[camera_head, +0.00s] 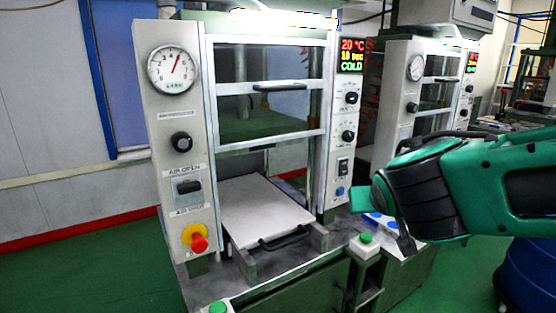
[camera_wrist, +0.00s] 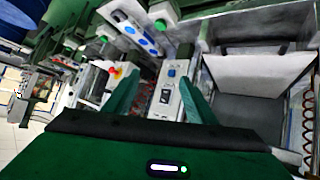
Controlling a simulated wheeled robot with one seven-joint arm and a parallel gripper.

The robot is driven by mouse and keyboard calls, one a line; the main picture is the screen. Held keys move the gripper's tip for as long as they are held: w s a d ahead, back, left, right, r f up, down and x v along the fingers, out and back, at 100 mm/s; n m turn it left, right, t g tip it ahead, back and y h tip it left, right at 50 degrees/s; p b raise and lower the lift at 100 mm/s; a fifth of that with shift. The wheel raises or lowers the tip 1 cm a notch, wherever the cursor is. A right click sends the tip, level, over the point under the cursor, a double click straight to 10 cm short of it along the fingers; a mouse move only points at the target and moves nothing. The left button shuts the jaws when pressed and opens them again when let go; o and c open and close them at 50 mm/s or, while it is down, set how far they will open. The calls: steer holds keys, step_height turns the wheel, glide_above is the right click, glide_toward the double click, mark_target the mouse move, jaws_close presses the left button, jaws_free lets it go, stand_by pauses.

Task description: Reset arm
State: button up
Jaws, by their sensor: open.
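My gripper (camera_wrist: 163,88) is open and empty; its two green fingers stand apart in the wrist view, around part of the press's control panel beyond. In the head view my green and black arm reaches in from the right, with its end beside the press's right front post. The press (camera_head: 173,120) stands in the middle, with a dial gauge (camera_head: 173,70) and a display (camera_head: 352,55) reading 20 °C, 10 sec, COLD. A pale flat mould plate (camera_head: 262,205) with a black front handle (camera_head: 285,238) lies at the press opening; it also shows in the wrist view (camera_wrist: 255,80).
A red and yellow emergency stop (camera_head: 197,240) is on the left post. Green button boxes (camera_head: 366,243) stand at the front. A second press (camera_head: 400,95) stands behind on the right. A blue drum (camera_head: 527,280) is at the lower right. Green floor is clear on the left.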

steer(key=s+d+f+m+g+h, duration=0.1)
steer(key=s+d+f+m+g, duration=0.2)
steer(key=s+d, duration=0.4)
steer(key=s+d+f+m+g, duration=0.1)
steer(key=s+d+f+g, duration=0.4)
steer(key=d, duration=0.5)
steer(key=s+d+f+m+g+y, duration=0.1)
steer(key=s, duration=0.7)
steer(key=s+d+f+g+y, duration=0.1)
steer(key=s+f+y, duration=0.1)
steer(key=s, duration=0.6)
steer(key=shift+m+g+y, duration=0.3)
steer(key=shift+m, duration=0.1)
steer(key=shift+w+f, duration=0.25)
steer(key=shift+w, duration=0.4)
steer(key=shift+c, duration=0.2)
stand_by(0.4)
